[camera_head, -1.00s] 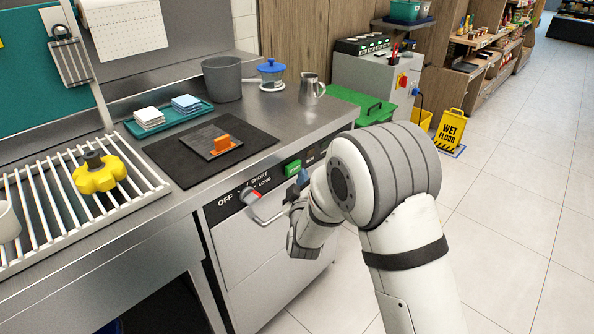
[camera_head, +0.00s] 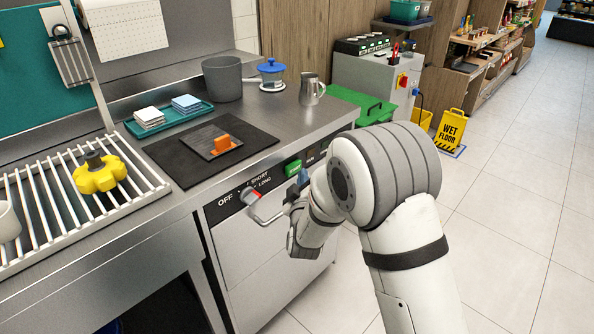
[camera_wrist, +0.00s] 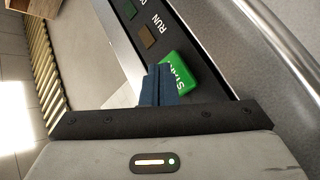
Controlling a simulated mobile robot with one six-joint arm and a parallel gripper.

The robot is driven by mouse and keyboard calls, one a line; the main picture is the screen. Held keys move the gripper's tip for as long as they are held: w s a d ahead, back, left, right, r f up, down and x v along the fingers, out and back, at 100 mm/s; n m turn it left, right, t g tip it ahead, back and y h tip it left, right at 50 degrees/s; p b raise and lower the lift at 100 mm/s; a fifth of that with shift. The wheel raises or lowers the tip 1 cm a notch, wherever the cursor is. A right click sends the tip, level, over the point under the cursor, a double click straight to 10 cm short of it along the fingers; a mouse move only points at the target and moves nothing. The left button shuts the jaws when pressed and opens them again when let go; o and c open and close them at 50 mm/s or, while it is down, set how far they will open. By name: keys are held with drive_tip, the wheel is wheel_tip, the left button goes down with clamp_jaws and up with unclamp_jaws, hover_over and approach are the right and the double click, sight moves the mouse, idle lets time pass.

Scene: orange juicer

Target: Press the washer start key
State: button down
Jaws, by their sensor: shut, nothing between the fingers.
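The green start key (camera_head: 293,168) is on the dark control strip of the washer front, right of the dial. In the wrist view the start key (camera_wrist: 180,70) shows its white lettering, partly hidden by my fingers. My gripper (camera_head: 303,178) is at the lower right of the key in the head view. In the wrist view the blue fingers of my gripper (camera_wrist: 159,72) are together, with nothing between them, and their tips overlap the key's edge. I cannot tell whether they touch it or whether it is pushed in.
The dial (camera_head: 250,195) with OFF, SHORT and LONG marks is left of the key, above a bar handle (camera_head: 268,220). RUN and another label sit by small dark lamps (camera_wrist: 147,36). On the counter are a dark mat (camera_head: 182,173), a grey pot (camera_head: 222,78) and a metal jug (camera_head: 310,90).

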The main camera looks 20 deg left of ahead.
drive_tip(key=shift+w+a+b, duration=0.3)
drive_tip(key=shift+a+b, duration=0.05)
drive_tip(key=shift+a, duration=0.05)
drive_tip(key=shift+w+a, duration=0.2)
drive_tip(key=shift+a, duration=0.25)
idle(0.9)
drive_tip(key=shift+d+b, duration=0.15)
drive_tip(key=shift+b, duration=0.15)
drive_tip(key=shift+s+d+b, duration=0.3)
drive_tip(key=shift+s+d, duration=0.1)
drive_tip(key=shift+d, duration=0.3)
drive_tip(key=shift+d, duration=0.1)
drive_tip(key=d, duration=0.1)
drive_tip(key=s+d+b, duration=0.1)
drive_tip(key=d, duration=0.1)
drive_tip(key=s+d+b, duration=0.1)
drive_tip(key=shift+d, duration=0.2)
drive_tip(key=shift+w, duration=0.1)
idle(0.6)
